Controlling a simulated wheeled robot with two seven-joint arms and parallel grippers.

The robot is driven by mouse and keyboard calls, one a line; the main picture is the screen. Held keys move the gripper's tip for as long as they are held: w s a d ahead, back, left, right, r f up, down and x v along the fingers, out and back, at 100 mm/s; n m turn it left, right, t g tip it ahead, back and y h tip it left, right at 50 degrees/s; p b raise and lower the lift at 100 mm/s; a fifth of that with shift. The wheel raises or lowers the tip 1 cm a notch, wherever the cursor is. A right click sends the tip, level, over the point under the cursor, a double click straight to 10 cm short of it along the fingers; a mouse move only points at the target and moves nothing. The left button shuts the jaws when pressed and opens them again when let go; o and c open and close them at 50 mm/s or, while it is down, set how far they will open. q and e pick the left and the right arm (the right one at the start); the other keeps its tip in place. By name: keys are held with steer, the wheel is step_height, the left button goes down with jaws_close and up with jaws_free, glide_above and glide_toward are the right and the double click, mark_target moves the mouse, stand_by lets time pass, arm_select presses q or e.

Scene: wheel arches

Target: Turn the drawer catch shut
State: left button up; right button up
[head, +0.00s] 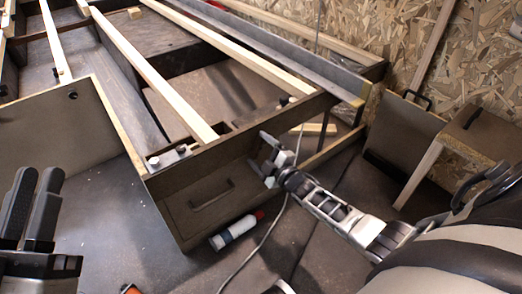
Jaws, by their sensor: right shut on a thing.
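The drawer (196,214) is a dark brown front with a bar handle (212,194), low in the end of a long dark wooden frame. It looks pushed in, nearly flush. My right gripper (264,158) is at the end panel (231,158), to the upper right of the drawer handle. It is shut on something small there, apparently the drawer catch. The catch is hidden by the fingers, so its angle cannot be told. My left gripper (34,205) is at the far left, well away from the drawer, with a narrow empty gap between its fingers.
A white spray can (233,231) with a red cap lies on the floor below the drawer, beside a thin cable (266,238). Pale wooden slats (150,70) span the frame. A brown panel (60,125) stands at left. Boxes (480,135) with handles stand at right.

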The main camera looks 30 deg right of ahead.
steer(key=n, duration=0.2)
steer(key=shift+s+f+n, duration=0.1)
steer(key=shift+f+n, duration=0.15)
steer(key=shift+n, duration=0.05)
arm_select(q)
steer(key=shift+s+r+m+t+h+b, duration=0.15)
steer(key=shift+r+m+h+b, duration=0.15)
steer(key=shift+r+m+h, duration=0.3)
steer(key=shift+s+r+m+t+h+b, duration=0.15)
steer(key=shift+r+m+h+b, duration=0.1)
steer(key=shift+r+m+h, duration=0.35)
arm_select(e)
steer(key=shift+f+n, duration=0.1)
steer(key=shift+n, duration=1.4)
arm_select(q)
steer(key=shift+d, duration=0.1)
arm_select(e)
steer(key=o, duration=1)
steer(key=shift+s, duration=0.35)
arm_select(q)
step_height(320, 180, down, 9)
steer(key=s+n+g+y+p, duration=0.1)
steer(key=n+g+y+p, duration=0.4)
steer(key=n, duration=0.2)
steer(key=shift+s+d+f+n+p, duration=0.2)
steer(key=shift+s+d+n+p, duration=0.1)
steer(key=shift+s+d, duration=0.1)
arm_select(e)
steer(key=s+d, duration=0.1)
steer(key=s, duration=1.4)
